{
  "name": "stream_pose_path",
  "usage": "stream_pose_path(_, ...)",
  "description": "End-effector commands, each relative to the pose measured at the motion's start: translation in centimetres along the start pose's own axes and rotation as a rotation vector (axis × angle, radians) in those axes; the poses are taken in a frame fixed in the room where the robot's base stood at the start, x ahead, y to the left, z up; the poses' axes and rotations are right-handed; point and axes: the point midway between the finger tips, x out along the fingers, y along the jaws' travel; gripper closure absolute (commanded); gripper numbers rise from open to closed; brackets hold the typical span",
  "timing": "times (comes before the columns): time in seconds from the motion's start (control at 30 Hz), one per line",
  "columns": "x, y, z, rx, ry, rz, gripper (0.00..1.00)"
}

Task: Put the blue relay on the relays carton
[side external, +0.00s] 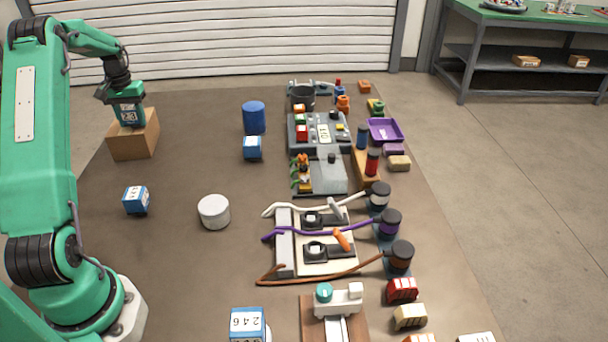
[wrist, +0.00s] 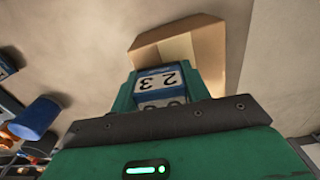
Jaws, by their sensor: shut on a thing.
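My gripper (side external: 129,117) is at the far left of the table, directly over the cardboard carton (side external: 133,143). It is shut on a blue relay with a white numbered face (wrist: 160,81), which shows between the green jaws in the wrist view. The carton (wrist: 205,42) lies just beyond the relay in that view. In the side view the jaws mostly hide the held relay. Whether its underside touches the carton top cannot be told.
Other blue blocks with white labels stand at left (side external: 137,201), at centre (side external: 252,148) and at the front (side external: 248,325). A blue cylinder (side external: 254,118) and a white cylinder (side external: 214,211) stand between the carton and the pump equipment (side external: 315,240). The table around the carton is clear.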

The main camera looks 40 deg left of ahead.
Motion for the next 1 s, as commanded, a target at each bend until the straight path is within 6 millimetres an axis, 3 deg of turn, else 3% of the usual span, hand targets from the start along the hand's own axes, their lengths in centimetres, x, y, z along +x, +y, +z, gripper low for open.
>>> stream_pose_path(0.03,0.1,0.0,0.0,0.000,-0.001,0.000,0.52)
stream_pose_path(0.13,0.1,0.0,0.0,0.000,0.000,0.000,0.32)
stream_pose_path(0.63,-0.7,0.0,-0.1,0.000,0.002,0.000,0.32)
stream_pose_path(1.0,-5.4,0.0,-0.1,0.000,0.005,-0.001,0.32)
